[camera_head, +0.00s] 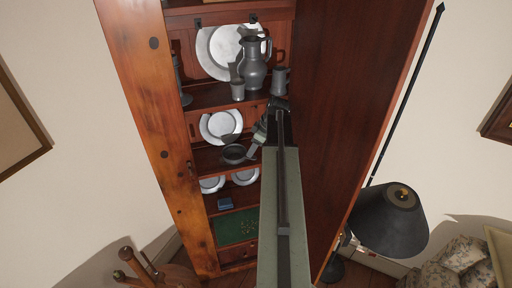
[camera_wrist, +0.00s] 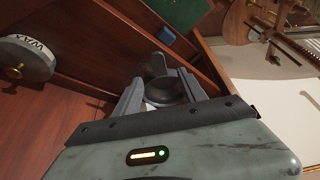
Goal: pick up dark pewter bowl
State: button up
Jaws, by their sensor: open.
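The dark pewter bowl (camera_head: 234,153) sits on the middle shelf of the wooden cupboard, near its front edge. In the wrist view the bowl (camera_wrist: 168,90) shows between the two fingers, with a flat handle-like tab at its far side. My gripper (camera_head: 254,145) comes in from the right, close beside the bowl in the head view. In the wrist view my gripper (camera_wrist: 160,84) is open, with one finger on each side of the bowl. Its near side is hidden by the gripper body. I cannot tell whether the fingers touch it.
A round tin marked WAX (camera_wrist: 25,62) stands left in the wrist view. Pewter plates (camera_head: 221,126) lean behind the bowl. A pitcher (camera_head: 252,65) and mugs stand on the shelf above. A blue box (camera_head: 225,203) lies below. The cupboard's side panels (camera_head: 335,110) flank the shelves.

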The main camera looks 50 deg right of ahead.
aim_at(240, 157)
jog(key=b+x, duration=0.5)
jog(key=x, duration=0.1)
jog(key=shift+d+f, duration=0.1)
jog(key=shift+f, duration=0.05)
jog(key=shift+w+f+b, duration=0.2)
jog(key=shift+f+b, duration=0.2)
jog(key=shift+b, duration=0.05)
jog(key=shift+r, duration=0.1)
grip_shut()
